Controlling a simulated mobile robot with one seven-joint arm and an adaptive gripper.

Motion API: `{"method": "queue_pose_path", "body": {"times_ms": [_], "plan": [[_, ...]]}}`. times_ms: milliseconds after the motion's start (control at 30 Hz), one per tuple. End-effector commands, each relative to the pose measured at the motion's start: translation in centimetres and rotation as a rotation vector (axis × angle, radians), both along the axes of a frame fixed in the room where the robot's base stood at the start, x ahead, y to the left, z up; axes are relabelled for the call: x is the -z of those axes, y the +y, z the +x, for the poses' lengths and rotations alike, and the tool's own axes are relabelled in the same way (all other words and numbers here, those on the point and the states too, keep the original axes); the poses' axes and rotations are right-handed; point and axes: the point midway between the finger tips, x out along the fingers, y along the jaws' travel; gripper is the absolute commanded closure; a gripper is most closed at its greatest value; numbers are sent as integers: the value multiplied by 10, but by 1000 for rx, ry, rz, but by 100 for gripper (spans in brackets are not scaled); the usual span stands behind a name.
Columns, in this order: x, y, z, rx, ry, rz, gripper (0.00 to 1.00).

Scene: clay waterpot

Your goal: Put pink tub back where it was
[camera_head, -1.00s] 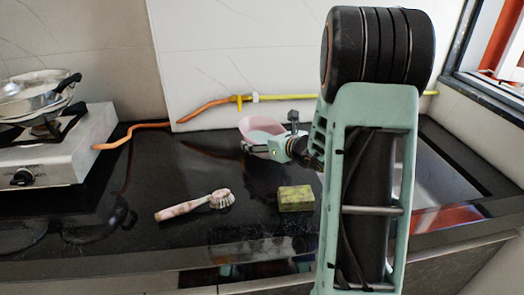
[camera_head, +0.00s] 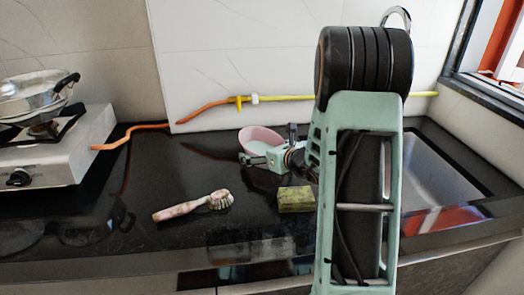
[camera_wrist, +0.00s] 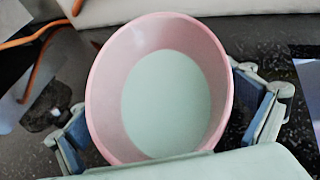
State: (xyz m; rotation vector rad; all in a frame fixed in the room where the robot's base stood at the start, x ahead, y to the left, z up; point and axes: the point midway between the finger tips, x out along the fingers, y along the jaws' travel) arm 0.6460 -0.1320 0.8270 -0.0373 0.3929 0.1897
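The pink tub (camera_head: 261,133) is at the back middle of the black counter, tilted with its open side toward me. In the wrist view the tub (camera_wrist: 205,45) fills the middle, empty, with a pale greenish inner floor. My gripper (camera_head: 270,146) is at the tub's near side. In the wrist view its two fingers (camera_wrist: 160,112) flank the tub, their blue pads close against its outer walls. Some counter shows between the right finger's lower part and the tub. The tub's underside is hidden, so I cannot tell whether it touches the counter.
A pink-handled brush (camera_head: 194,205) and a yellow-green sponge (camera_head: 296,199) lie in front. A stove (camera_head: 58,148) with a pan (camera_head: 30,95) stands at left. An orange hose (camera_head: 135,137) runs behind. A sink (camera_head: 440,180) is at right.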

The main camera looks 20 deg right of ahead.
Motion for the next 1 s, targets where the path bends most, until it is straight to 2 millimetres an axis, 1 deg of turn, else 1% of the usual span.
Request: {"method": "queue_pose_path", "body": {"times_ms": [267,400,467,567,800,900,1000], "plan": [[-1,0,0,0,0,0,0],[-7,0,0,0,0,0,0],[-9,-3,-9,2,0,0,0],[-17,-6,-28,3,0,0,0],[-38,-15,-76,2,-1,-1,0],[-44,-19,-91,3,0,-1,0],[-48,-20,-102,1,0,0,0]]}}
